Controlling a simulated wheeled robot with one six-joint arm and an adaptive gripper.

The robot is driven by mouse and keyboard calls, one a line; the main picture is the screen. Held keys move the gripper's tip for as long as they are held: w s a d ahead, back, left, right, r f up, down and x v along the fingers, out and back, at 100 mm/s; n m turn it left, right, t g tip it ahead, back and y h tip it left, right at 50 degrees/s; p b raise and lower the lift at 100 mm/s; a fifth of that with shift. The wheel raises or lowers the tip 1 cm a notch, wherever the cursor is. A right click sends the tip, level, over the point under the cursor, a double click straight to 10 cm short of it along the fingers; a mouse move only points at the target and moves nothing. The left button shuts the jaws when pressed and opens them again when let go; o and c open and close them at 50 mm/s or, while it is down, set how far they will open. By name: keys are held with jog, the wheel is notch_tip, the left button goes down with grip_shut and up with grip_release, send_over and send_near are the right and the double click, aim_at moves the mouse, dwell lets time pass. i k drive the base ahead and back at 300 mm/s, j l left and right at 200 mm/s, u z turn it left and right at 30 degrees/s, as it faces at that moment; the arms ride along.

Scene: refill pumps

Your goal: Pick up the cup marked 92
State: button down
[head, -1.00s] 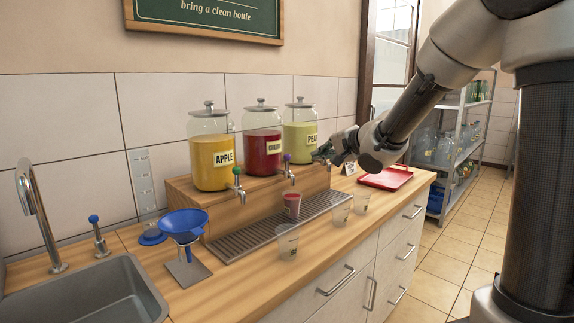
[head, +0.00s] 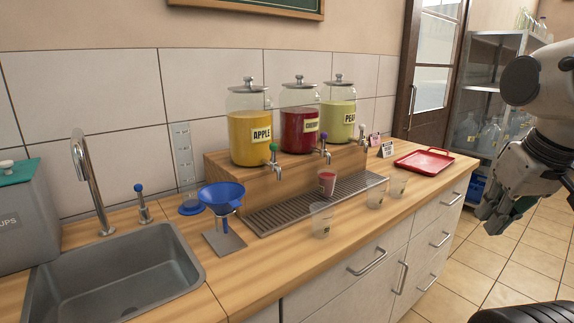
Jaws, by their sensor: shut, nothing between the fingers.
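A clear cup (head: 321,222) with a small dark mark stands upright on the wooden counter, in front of the drip tray. Two more clear cups, a nearer one (head: 375,195) and a farther one (head: 397,186), stand farther right near the tray's right end. A cup with red contents (head: 327,184) stands at the drip tray, near the middle dispenser. The marks are too small to read, so I cannot tell which cup is 92. My gripper (head: 486,212) is at the right, beyond the counter's front edge, shut and empty, far from every cup. My arm partly hides it.
Apple (head: 249,138), cherry (head: 299,132) and pear (head: 339,125) dispensers stand on a wooden step behind the drip tray (head: 270,220). A blue funnel (head: 222,194) on a stand and a sink (head: 110,285) are left. A red tray (head: 424,163) lies at the right end.

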aim_at(328, 178)
jog(key=i+l+u, duration=0.2)
jog(key=l, duration=0.15)
jog(key=i+l+u, duration=0.2)
jog(key=l, duration=0.15)
jog(key=l+u, duration=0.2)
jog(key=l, duration=0.2)
jog(key=i, duration=0.05)
